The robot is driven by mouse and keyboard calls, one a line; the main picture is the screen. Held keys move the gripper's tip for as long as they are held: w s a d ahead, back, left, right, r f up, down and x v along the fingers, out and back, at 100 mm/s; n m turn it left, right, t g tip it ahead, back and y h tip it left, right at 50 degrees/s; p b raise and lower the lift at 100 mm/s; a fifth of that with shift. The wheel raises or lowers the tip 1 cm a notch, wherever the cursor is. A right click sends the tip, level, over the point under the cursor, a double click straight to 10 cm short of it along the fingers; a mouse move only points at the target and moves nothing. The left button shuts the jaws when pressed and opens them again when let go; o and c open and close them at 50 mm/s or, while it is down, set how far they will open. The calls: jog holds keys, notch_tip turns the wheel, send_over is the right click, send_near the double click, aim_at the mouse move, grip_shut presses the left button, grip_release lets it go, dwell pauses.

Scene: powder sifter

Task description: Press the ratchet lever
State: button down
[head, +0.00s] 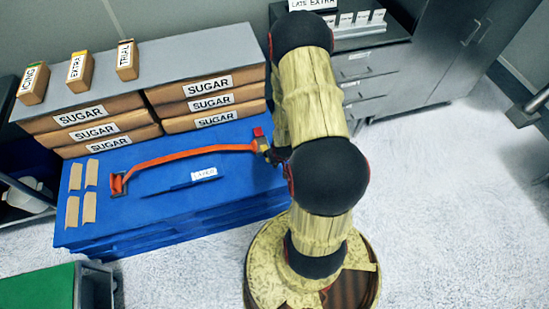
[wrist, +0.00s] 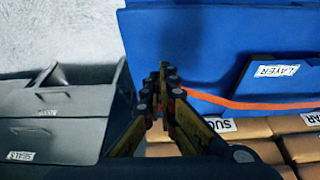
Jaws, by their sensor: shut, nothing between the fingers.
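An orange strap (head: 190,155) runs over the blue platform, with a dark and orange buckle (head: 118,183) at its left end. At its right end is a small red piece (head: 258,132), which may be part of the ratchet; the lever cannot be told apart clearly. My gripper (head: 266,151) is at this right end, partly hidden by my arm. In the wrist view my gripper (wrist: 166,72) is shut and empty, with its fingertips over the blue surface. The strap (wrist: 250,104) runs up to the fingers there, and they hide its end. Contact cannot be told.
Stacked sugar bags (head: 95,130) stand behind the strap under a grey board (head: 150,68) with small labelled boxes. A blue "LAYER" card (head: 180,187) and several tan pieces (head: 82,195) lie on the blue platform (head: 150,222). Grey drawers (head: 362,68) stand behind my arm. The floor at right is clear.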

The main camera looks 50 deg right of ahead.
jog(key=shift+s+a+r, duration=0.35)
jog(key=shift+s+r, duration=0.15)
jog(key=shift+r, duration=0.15)
dwell(1.4)
